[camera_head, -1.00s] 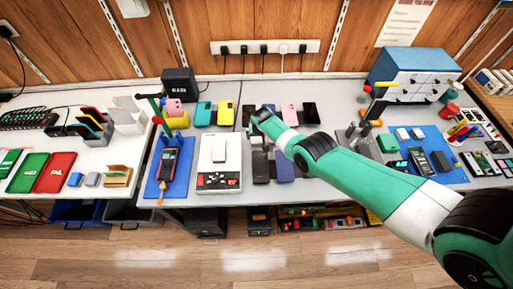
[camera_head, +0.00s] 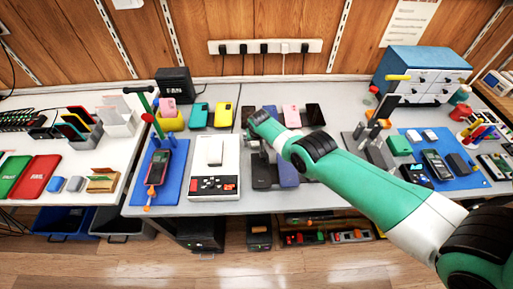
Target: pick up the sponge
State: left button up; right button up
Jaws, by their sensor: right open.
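A small pink block (camera_head: 168,107) sits in a yellow holder (camera_head: 171,123) at the back left of the middle table; it may be the sponge, but I cannot be sure. Small blue (camera_head: 56,184) and grey (camera_head: 75,184) blocks lie on the left table, and a green block (camera_head: 399,145) lies on the right blue mat. My right arm reaches in from the lower right. My right gripper (camera_head: 258,152) is open, low over the middle table by the dark phones, right of the white scale, and partly hidden by its own wrist. My left gripper is out of view.
A white device (camera_head: 214,183) with a pale block on top stands left of my right gripper. Several phones (camera_head: 291,115) lie along the back. A blue mat (camera_head: 171,187) holds a meter (camera_head: 158,167). A blue drawer cabinet (camera_head: 425,70) and upright tools stand at the right.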

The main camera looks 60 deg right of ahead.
aim_at(257, 144)
jog(key=c, duration=1.4)
jog(key=shift+r+p, duration=0.55)
jog(key=r+p, duration=0.1)
jog(key=p, duration=0.1)
jog(key=r+p, duration=0.2)
jog(key=shift+s+a+r, duration=0.1)
jog(key=shift+s+r, duration=0.1)
jog(key=shift+r, duration=0.1)
jog(key=s+a+r+p, duration=0.8)
jog(key=s+p, duration=0.2)
jog(key=p, duration=1.2)
jog(key=shift+s+a+r+p, duration=0.15)
jog(key=shift+s+p, duration=0.15)
jog(key=shift+s, duration=0.1)
